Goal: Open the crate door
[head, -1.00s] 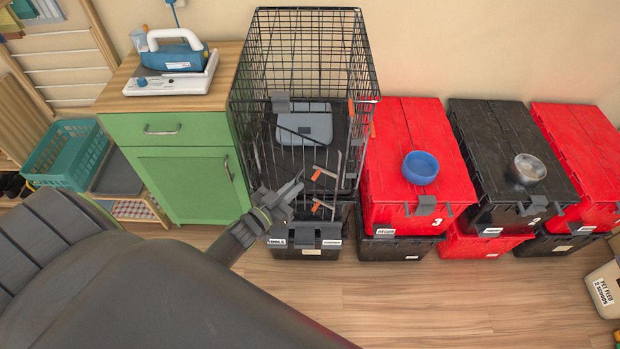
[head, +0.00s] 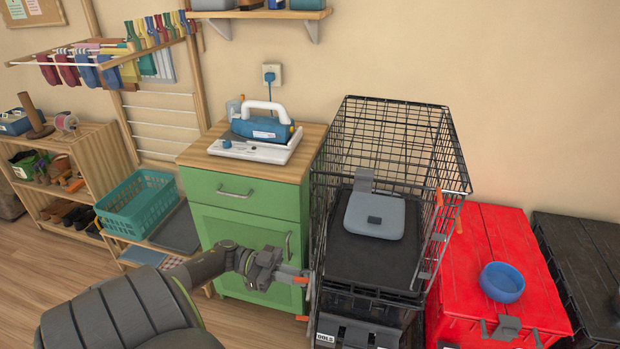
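The black wire crate (head: 390,130) stands right of the green cabinet, on top of a dark tote. Its front looks open, showing a dark floor and a grey-blue case with a flap inside (head: 375,215). The crate door (head: 312,285) appears swung out to the left, seen nearly edge-on, with orange latch handles (head: 292,281) on its free side. My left gripper (head: 279,272) is at the door's left side, close to the upper orange handle. Whether its fingers are open or shut on anything is not clear. My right gripper is out of view.
The green cabinet (head: 245,225) with an iron-like appliance (head: 262,130) stands behind my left arm. A red tote (head: 490,265) with a blue bowl (head: 502,282) is right of the crate. A teal basket (head: 135,205) is at left. Wood floor is open at lower left.

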